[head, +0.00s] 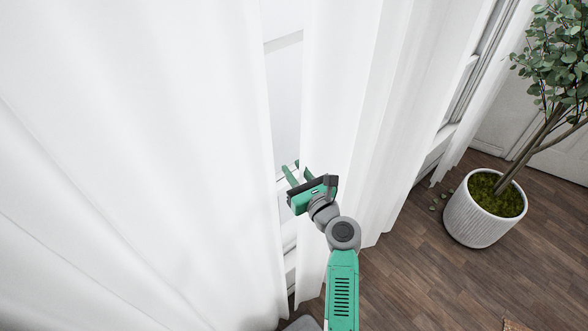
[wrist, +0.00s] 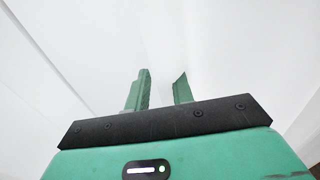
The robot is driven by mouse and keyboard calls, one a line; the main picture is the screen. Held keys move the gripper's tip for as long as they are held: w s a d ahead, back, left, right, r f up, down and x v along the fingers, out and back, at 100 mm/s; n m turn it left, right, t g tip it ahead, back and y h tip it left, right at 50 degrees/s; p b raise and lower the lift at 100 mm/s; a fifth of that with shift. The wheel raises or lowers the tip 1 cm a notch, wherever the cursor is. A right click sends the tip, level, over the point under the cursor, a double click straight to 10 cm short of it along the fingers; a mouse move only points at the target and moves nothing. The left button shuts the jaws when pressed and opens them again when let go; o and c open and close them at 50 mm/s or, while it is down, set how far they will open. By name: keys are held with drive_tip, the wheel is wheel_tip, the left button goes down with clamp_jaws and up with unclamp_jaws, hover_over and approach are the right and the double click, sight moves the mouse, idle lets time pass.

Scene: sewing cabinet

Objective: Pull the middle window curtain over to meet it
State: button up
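A wide white curtain panel (head: 150,150) fills the left of the head view. A second white curtain panel (head: 340,90) hangs to its right, and a narrow gap showing the window (head: 285,95) separates the two. My gripper (head: 298,171) is at this gap, by the near edge of the right panel. Its two green fingers stand apart in the wrist view (wrist: 163,80), with white behind and between them. I cannot tell whether any cloth lies between the fingers.
A ribbed white pot (head: 475,228) with a leafy tree (head: 560,65) stands on the wooden floor (head: 430,285) at the right. Another bare window strip (head: 465,95) shows beyond the right panel. The floor in front of the pot is mostly clear.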

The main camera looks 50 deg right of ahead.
drive_tip(key=shift+o, duration=0.6)
drive_tip(key=shift+s, duration=0.1)
drive_tip(key=v, duration=0.7)
drive_tip(key=shift+s, duration=0.3)
